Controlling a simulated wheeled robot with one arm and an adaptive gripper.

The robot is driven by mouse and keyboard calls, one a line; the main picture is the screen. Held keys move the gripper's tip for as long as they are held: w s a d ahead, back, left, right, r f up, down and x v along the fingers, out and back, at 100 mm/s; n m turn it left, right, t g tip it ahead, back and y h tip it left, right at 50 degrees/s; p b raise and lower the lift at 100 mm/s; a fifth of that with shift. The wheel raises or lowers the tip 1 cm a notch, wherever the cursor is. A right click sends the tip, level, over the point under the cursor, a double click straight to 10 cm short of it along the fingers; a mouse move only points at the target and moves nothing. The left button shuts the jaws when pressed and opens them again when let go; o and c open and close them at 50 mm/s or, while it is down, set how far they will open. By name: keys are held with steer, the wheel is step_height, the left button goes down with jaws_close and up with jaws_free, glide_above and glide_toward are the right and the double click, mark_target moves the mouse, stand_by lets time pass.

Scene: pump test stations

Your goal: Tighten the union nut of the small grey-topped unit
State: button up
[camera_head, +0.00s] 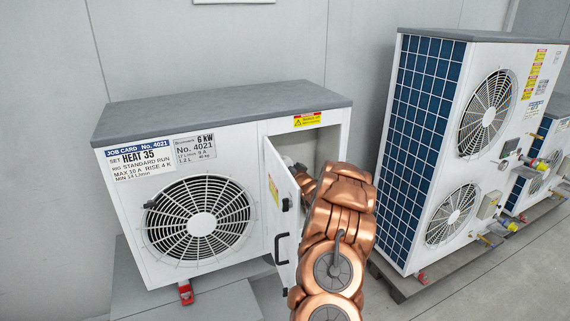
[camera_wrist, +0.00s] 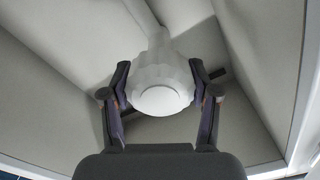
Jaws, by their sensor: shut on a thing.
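The small grey-topped unit (camera_head: 220,108) stands at the left in the head view, white with one fan and a job card. Its service door (camera_head: 286,215) is open, and my copper-coloured arm reaches into the compartment behind it. The arm hides my gripper and the nut in that view. In the wrist view a pale, ribbed union nut (camera_wrist: 160,82) sits on a pipe inside the compartment. My gripper (camera_wrist: 162,95) is shut on the nut, one finger at each side.
The compartment walls (camera_wrist: 55,65) lie close around the gripper. The open door stands just left of my arm. A taller two-fan unit (camera_head: 450,140) stands close at the right, with a further unit (camera_head: 545,165) beyond it. A red valve handle (camera_head: 186,292) hangs below the small unit.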

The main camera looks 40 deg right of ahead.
steer(key=shift+d+f+m, duration=0.1)
steer(key=shift+m, duration=0.2)
steer(key=o, duration=1.2)
steer(key=shift+c, duration=0.2)
steer(key=shift+s, duration=0.1)
steer(key=v, duration=1.2)
